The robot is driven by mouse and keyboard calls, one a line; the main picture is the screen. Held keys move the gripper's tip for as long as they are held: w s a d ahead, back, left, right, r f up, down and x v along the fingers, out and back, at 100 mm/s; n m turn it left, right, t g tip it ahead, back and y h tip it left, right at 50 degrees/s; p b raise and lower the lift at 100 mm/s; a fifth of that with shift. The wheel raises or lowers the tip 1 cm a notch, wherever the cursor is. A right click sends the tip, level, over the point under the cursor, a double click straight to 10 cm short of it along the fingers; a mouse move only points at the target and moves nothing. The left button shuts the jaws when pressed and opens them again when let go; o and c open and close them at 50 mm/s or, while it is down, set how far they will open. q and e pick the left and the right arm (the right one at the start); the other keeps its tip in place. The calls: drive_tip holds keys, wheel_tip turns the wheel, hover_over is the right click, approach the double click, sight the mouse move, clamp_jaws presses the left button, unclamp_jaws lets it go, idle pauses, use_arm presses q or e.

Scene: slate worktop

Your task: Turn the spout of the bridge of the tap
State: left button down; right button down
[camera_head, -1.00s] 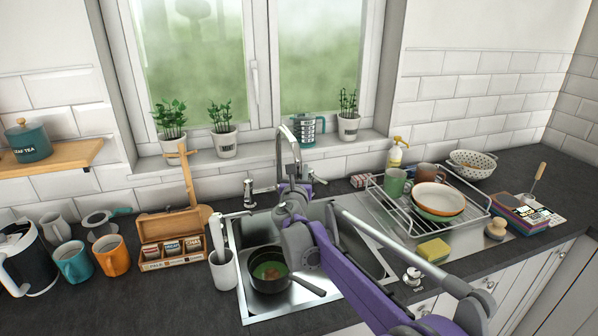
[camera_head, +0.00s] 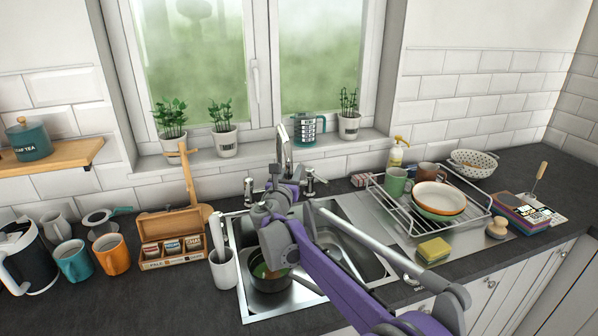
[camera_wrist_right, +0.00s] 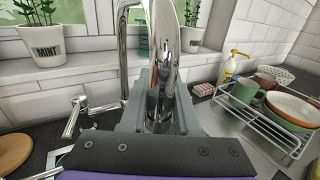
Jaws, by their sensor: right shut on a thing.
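The chrome tap (camera_head: 281,146) stands behind the sink, its tall arched spout rising in front of the window. In the right wrist view, the near, downward limb of the spout (camera_wrist_right: 167,62) passes between the jaws of my right gripper (camera_wrist_right: 160,118), which is shut on it. A thinner chrome tube of the tap rises behind and to the left. In the head view, my right gripper (camera_head: 284,188) is at the spout's lower end, mostly hidden by my own wrist. A tap lever (camera_head: 249,191) is left of the gripper, another (camera_head: 311,181) right. My left gripper is out of view.
A dark pan (camera_head: 268,284) sits in the left part of the sink (camera_head: 243,300), below my right arm. A dish rack (camera_head: 405,222) with mugs and bowls and a yellow sponge (camera_head: 434,250) are to the right. A white utensil pot (camera_head: 223,270) stands left of the sink.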

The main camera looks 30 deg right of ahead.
drive_tip(key=w+a+m+g+h+p, duration=0.1)
drive_tip(key=w+a, duration=0.1)
drive_tip(key=a, duration=0.3)
drive_tip(key=shift+w+a, duration=0.35)
drive_tip(key=shift+w, duration=0.05)
drive_tip(key=c, duration=0.6)
unclamp_jaws()
drive_tip(key=shift+c, duration=0.2)
drive_tip(key=v, duration=0.7)
drive_tip(key=shift+a+b, duration=0.25)
drive_tip(key=shift+b, duration=0.2)
drive_tip(key=shift+s, duration=0.2)
